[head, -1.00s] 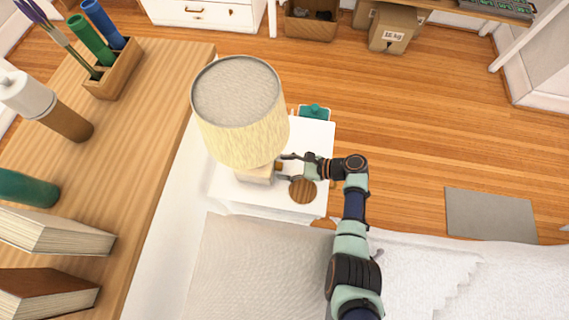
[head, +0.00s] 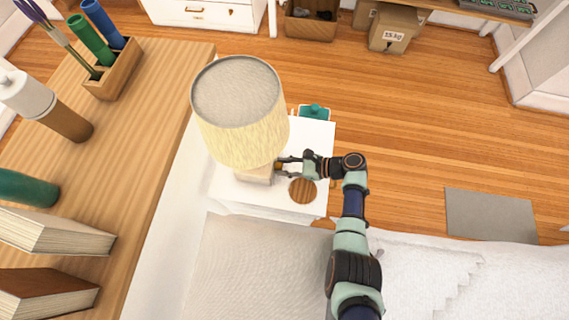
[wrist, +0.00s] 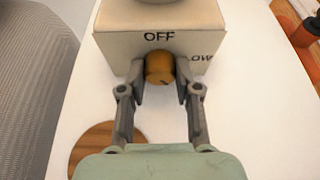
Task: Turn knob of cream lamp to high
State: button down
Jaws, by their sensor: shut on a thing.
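The cream lamp (head: 240,112) stands on the white nightstand, its shade hiding much of its base (head: 254,176) in the head view. In the wrist view the lamp base (wrist: 158,18) shows the word OFF above a brass-coloured knob (wrist: 160,68), and part of LOW to the right. A small dark mark shows on the knob's lower part. My gripper (wrist: 160,75) is shut on the knob, one finger on each side. In the head view my gripper (head: 280,168) reaches the lamp base from the right.
A round wooden coaster (head: 302,190) lies on the white nightstand (head: 318,150) close below my gripper. A teal item (head: 314,112) is at the nightstand's far edge. A bed (head: 260,265) is in front, and a wooden shelf (head: 150,130) is at left.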

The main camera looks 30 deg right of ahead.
jog(key=m+g+y+b, duration=0.1)
jog(key=m, duration=0.2)
jog(key=shift+w+f+b, duration=0.1)
jog(key=shift+f+b, duration=0.05)
jog(key=shift+b, duration=0.15)
jog(key=shift+d+m+g+y+b, duration=0.1)
jog(key=shift+m+g+y+b, duration=0.5)
jog(key=shift+m+b, duration=0.45)
jog(key=c, duration=0.8)
grip_release()
notch_tip(320, 180, up, 10)
